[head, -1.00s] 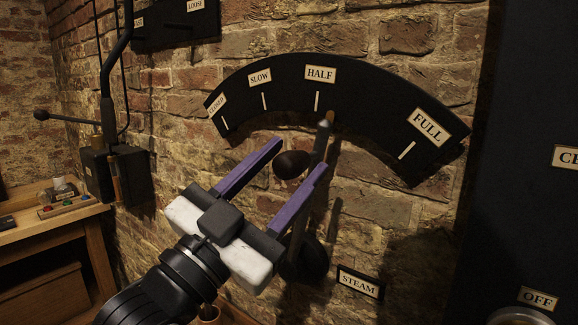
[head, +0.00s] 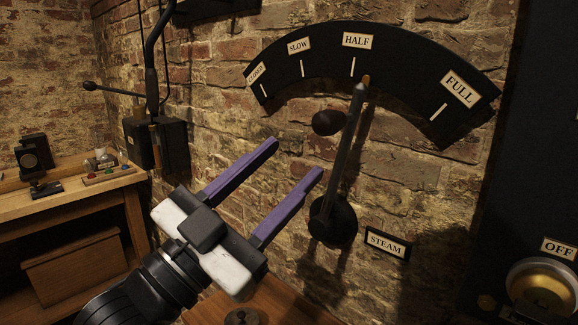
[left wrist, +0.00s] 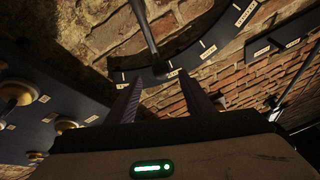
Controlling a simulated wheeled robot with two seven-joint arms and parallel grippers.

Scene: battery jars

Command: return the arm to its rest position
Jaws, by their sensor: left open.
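My left gripper (head: 297,158) is open and empty, with two purple fingers, in the middle of the head view. Its fingers also show in the left wrist view (left wrist: 158,85). The steam lever (head: 345,150) stands just right of the fingers, apart from them in the head view. Its tip is near the HALF mark of the black dial plate (head: 402,70). A dark round knob (head: 328,122) shows beside the lever, above the fingers. The lever also shows in the left wrist view (left wrist: 143,25), beyond the fingers. My right gripper is not in view.
A wooden workbench (head: 75,197) with small items stands at the left. A black wall box with a lever (head: 155,142) hangs behind the gripper. A dark panel with a brass knob (head: 541,287) is at the right. A STEAM sign (head: 386,243) is below the lever.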

